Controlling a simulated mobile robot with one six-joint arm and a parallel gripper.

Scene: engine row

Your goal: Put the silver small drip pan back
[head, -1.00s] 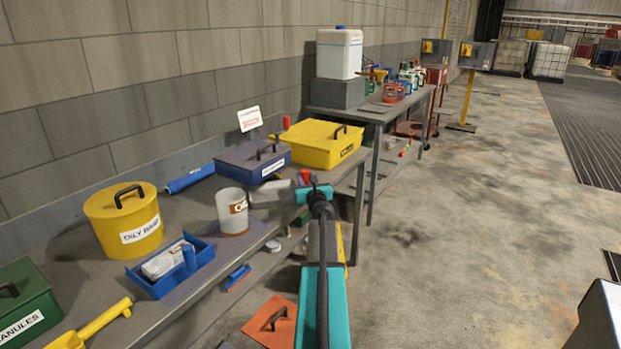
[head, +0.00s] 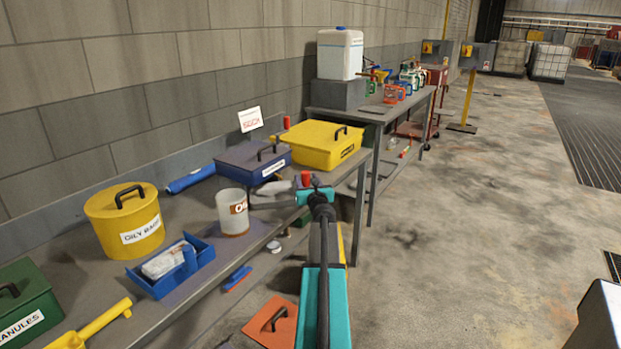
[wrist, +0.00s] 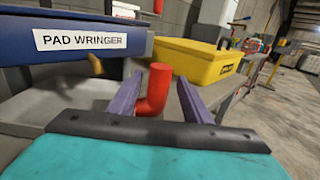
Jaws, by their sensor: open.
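A light silver-grey flat piece, which looks like the small drip pan (head: 272,187), shows beside my gripper at the front edge of the bench. In the wrist view a pale grey surface (wrist: 80,104) lies left of the fingers; I cannot tell pan from bench top there. My gripper (wrist: 158,90) is open, its two purple fingers spread.
The blue pad wringer box (head: 252,160) and yellow box (head: 322,145) stand behind my gripper. A white beaker (head: 232,212), blue tray (head: 170,265) and yellow oily rags can (head: 124,220) are to the left.

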